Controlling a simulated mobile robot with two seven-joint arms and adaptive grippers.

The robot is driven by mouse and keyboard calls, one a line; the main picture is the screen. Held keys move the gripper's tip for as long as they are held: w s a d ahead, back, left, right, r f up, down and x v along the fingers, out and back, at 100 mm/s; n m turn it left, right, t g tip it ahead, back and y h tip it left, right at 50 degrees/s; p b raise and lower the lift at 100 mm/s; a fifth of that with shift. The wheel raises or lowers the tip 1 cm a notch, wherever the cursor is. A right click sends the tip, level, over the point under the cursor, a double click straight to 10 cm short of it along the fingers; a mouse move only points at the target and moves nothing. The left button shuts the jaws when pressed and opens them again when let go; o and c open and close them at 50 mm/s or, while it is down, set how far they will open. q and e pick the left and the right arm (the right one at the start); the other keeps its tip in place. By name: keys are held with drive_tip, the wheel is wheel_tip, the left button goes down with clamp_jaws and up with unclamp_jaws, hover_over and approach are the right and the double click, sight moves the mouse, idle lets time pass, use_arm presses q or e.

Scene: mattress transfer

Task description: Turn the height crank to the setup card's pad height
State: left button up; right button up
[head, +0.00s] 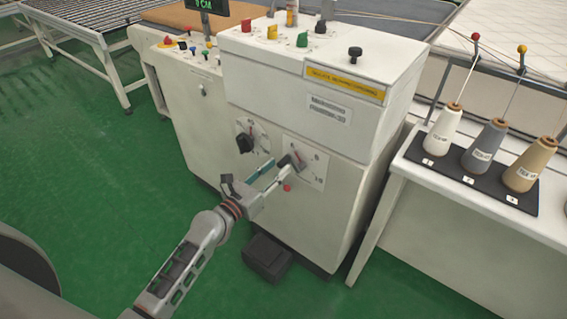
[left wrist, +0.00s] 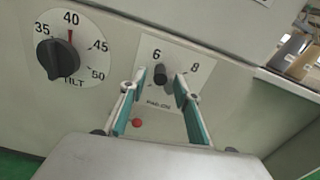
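A white dial plate (head: 312,165) is on the front of the white machine, with a black crank knob (head: 298,160) on it. In the left wrist view the plate (left wrist: 190,48) shows 6 and 8, and the black knob (left wrist: 160,74) stands between my fingertips. Lettering below it is partly legible. My left gripper (head: 281,166) is open, its teal-lined fingers either side of the knob; I cannot tell whether they touch it. The setup card is not identifiable. My right gripper is not in view.
A TILT dial (left wrist: 73,48) with a black knob sits left of the crank plate. A red button (left wrist: 137,122) is below the plate. A black box (head: 267,258) stands on the floor by the machine. A table with thread cones (head: 484,145) is at the right. Green floor is clear at the left.

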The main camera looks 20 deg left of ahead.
sight(280, 166)
use_arm(q)
drive_tip(key=shift+x, duration=1.7)
clamp_jaws()
